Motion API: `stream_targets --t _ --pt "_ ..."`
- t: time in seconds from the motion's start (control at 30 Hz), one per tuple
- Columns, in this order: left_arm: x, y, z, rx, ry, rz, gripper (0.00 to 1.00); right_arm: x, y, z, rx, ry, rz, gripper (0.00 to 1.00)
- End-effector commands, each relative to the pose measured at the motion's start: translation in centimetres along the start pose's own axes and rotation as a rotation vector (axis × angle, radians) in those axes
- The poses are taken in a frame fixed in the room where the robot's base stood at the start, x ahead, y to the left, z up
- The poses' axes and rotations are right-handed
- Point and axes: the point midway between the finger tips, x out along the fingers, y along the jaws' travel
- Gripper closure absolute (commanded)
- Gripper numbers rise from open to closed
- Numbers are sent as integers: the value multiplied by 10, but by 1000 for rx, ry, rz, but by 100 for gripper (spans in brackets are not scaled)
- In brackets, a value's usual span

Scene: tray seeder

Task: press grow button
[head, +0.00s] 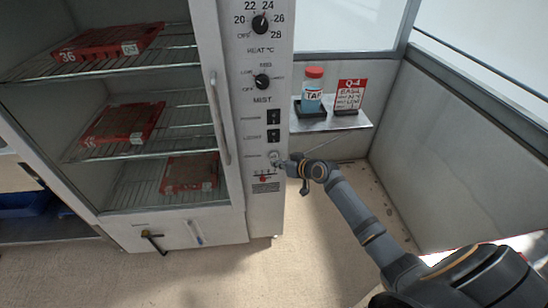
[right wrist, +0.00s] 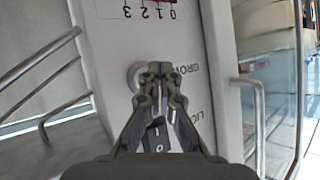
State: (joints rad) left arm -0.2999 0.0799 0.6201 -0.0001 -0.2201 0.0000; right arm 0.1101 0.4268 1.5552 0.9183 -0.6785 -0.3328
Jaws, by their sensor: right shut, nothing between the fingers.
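The grow button (head: 273,155) is a small round light button low on the white control panel of the cabinet. In the right wrist view its pale ring (right wrist: 132,77) shows beside the upside-down word GROW, partly hidden behind my fingers. My right gripper (head: 280,163) is shut and empty, with its fingertips (right wrist: 160,70) right in front of the button. I cannot tell whether they touch it. My left gripper is not in view.
Above the button are two rocker switches (head: 273,117) and two dials (head: 262,81). A slider scale (head: 264,178) lies below. Left is the glass door's handle (head: 219,125); right is a small shelf (head: 335,122) with a red-capped bottle (head: 312,92) and a card.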

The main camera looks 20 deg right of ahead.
Motion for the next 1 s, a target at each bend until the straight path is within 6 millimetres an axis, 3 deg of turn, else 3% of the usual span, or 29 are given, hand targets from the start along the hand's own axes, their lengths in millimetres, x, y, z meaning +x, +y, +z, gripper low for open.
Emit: stream_targets --t 1.0 --pt "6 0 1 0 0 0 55 6 4 -4 0 -1 0 100"
